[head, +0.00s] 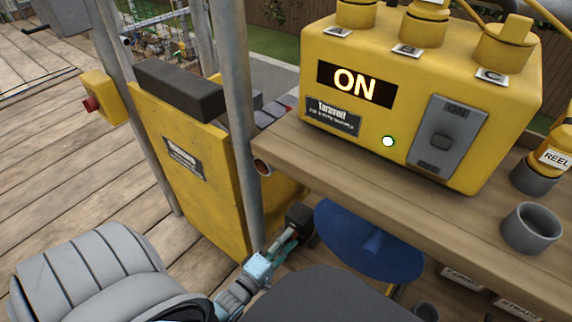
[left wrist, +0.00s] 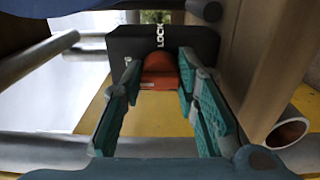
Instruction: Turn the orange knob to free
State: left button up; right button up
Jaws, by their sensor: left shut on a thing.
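In the left wrist view the orange knob (left wrist: 160,72) sits on the front of a black block (left wrist: 120,46), between the green-padded fingers of my left gripper (left wrist: 158,78). The fingers are closed against its two sides. White lettering "LOCK" runs beside the knob on the block; other lettering is hidden or unreadable. In the head view my left gripper (head: 284,242) reaches down beside the grey post to the small black block (head: 298,216); the knob itself is hidden there. My right gripper is not in view.
A wooden bench (head: 340,165) carries a yellow control box (head: 420,60) showing "ON" and a grey cup (head: 532,228). A grey post (head: 238,110) and yellow cabinet (head: 190,190) stand close to my left arm. A blue round seat (head: 350,250) is under the bench.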

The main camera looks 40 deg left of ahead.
pick_arm(q)
jog(key=o, duration=1.1)
jog(key=shift+o, duration=0.2)
jog(key=s, duration=1.2)
jog(key=shift+d, duration=0.1)
